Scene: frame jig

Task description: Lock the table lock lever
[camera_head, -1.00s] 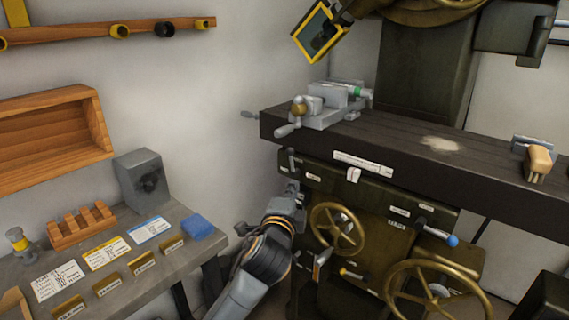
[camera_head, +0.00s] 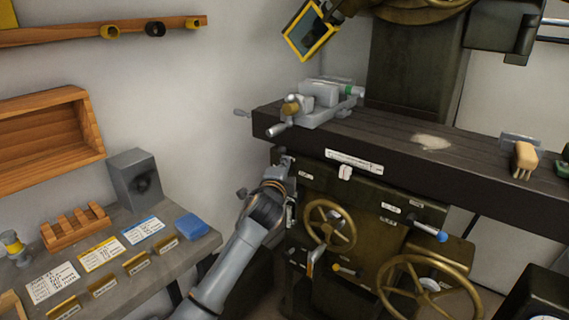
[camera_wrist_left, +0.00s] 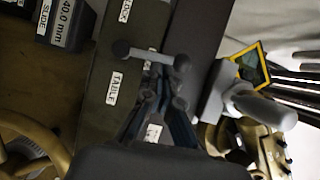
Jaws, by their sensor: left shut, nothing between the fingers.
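The table lock lever is a short grey bar with a round dark knob at one end and a rounded hub at the other. It shows in the left wrist view (camera_wrist_left: 150,54), beside the labels reading LOCK and TABLE (camera_wrist_left: 115,88). My left gripper (camera_wrist_left: 160,78) is shut and empty, its fingertips close to the bar; I cannot tell whether they touch it. In the head view my left gripper (camera_head: 286,168) is at the left end of the machine's front, just under the table, and largely hides the lever. My right gripper is not in view.
The dark machine table (camera_head: 400,165) overhangs the lever, with a grey vise (camera_head: 318,103) on top. Brass handwheels (camera_head: 330,225) and a blue-knobbed lever (camera_head: 430,231) are to the right. A grey workbench (camera_head: 190,255) with trays and cards stands at left.

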